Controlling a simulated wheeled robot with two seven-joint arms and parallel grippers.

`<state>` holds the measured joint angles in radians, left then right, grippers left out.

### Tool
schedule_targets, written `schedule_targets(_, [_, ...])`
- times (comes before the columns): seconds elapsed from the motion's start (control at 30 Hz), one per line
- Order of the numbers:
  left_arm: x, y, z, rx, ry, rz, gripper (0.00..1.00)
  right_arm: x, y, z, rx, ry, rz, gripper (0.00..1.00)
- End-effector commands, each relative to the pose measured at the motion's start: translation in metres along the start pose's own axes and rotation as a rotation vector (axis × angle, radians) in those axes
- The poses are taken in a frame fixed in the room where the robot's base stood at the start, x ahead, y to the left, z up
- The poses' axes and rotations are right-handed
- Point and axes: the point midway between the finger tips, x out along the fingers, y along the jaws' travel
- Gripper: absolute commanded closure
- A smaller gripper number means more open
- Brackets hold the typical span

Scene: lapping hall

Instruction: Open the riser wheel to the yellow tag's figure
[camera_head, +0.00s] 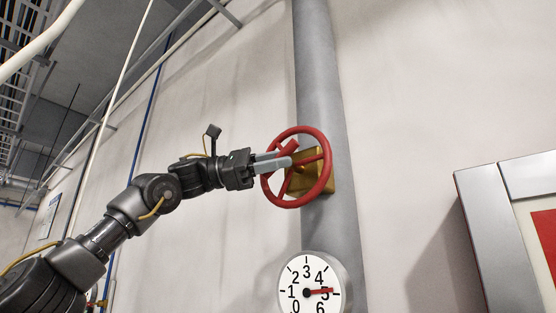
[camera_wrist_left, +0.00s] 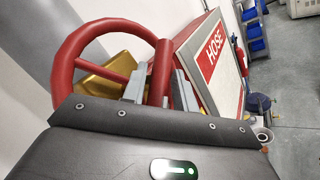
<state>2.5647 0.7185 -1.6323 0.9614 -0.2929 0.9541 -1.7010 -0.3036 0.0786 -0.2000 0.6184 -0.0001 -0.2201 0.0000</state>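The red riser wheel (camera_head: 323,190) sits on a brass valve body (camera_head: 325,170) on a grey vertical pipe. My left gripper (camera_head: 280,158) reaches in from the left, its fingers at the wheel's left part. In the left wrist view, the fingers (camera_wrist_left: 158,88) lie close on both sides of a red bar of the wheel (camera_wrist_left: 70,55) and look shut on it. Below the wheel, a round white dial (camera_head: 307,292) with a red needle shows the needle at about 5. I see no yellow tag. My right gripper is not in view.
A metal-framed cabinet (camera_head: 487,215) with a red panel stands at the right; the left wrist view shows a hose box (camera_wrist_left: 214,50) beyond the wheel. The grey pipe (camera_head: 318,70) runs up the pale wall. Blue bins (camera_wrist_left: 257,45) stand farther off.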

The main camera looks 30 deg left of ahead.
Motion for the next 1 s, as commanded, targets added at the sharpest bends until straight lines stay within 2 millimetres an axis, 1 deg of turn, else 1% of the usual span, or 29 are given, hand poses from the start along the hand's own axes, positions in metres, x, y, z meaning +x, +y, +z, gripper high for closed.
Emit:
schedule_targets(0.17, [-0.026,-0.002,-0.002,0.001,0.000,0.006,0.71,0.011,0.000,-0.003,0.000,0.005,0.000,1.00])
schedule_targets(0.3, [-0.056,-0.002,-0.001,0.001,-0.001,0.007,0.71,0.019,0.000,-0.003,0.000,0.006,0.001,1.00])
schedule_targets(0.5, [-0.089,-0.001,0.000,0.002,-0.001,0.005,0.71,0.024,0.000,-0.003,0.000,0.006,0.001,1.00])
schedule_targets(0.6, [-0.099,-0.001,0.000,0.001,-0.001,0.003,0.71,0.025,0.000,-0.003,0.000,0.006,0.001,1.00])
schedule_targets(0.7, [-0.104,-0.001,0.001,0.001,-0.001,0.002,0.71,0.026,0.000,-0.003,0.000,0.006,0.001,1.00])
schedule_targets(1.0, [-0.106,0.000,0.001,0.001,-0.001,0.001,0.71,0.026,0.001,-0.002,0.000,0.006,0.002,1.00])
